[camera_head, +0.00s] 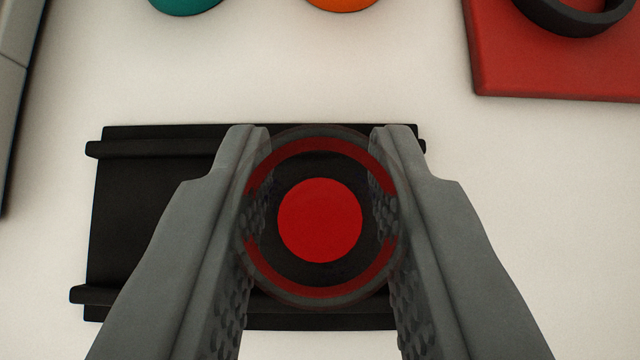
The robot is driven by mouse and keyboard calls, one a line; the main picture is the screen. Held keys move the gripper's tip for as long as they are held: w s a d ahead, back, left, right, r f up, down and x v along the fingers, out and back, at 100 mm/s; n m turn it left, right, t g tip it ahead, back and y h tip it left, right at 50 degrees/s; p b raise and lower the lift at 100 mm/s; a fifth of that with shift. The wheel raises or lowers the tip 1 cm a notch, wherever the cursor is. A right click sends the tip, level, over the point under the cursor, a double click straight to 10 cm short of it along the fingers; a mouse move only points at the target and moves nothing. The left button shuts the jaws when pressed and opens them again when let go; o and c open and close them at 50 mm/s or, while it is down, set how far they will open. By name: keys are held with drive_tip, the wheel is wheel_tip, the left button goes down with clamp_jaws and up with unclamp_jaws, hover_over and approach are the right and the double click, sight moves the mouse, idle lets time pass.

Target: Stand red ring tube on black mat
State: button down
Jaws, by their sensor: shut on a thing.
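The red ring tube (320,160) is a clear round tube with a red ring and a red disc at its centre, seen end-on in the head camera view. My gripper (320,215) is shut on it, with one grey finger on each side. The tube looks upright. The black mat (155,220) is a dark rectangle with raised bars along its far and near edges. The tube is over the right part of the mat; I cannot tell whether its base touches it. My fingers hide part of the mat.
A teal round object (187,5) and an orange round object (341,4) are cut off at the top edge. A red block (540,75) with a black ring (580,22) is at the upper right. A grey edge (15,90) runs along the left. The white surface between is clear.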

drive_tip(key=shift+f, duration=0.1)
drive_tip(key=c, duration=1.1)
unclamp_jaws()
drive_tip(key=shift+c, duration=0.2)
drive_tip(key=v, duration=1.2)
drive_tip(key=shift+d, duration=0.15)
drive_tip(key=s+d+r+t, duration=0.2)
drive_tip(key=s+d+t, duration=0.1)
drive_tip(key=s+d, duration=0.7)
drive_tip(key=s+d+r+t, duration=0.2)
drive_tip(key=s+d+t, duration=0.2)
drive_tip(key=s+d, duration=0.6)
drive_tip(key=s, duration=0.5)
drive_tip(key=shift+s+d+t, duration=0.3)
drive_tip(key=shift+s+d, duration=0.1)
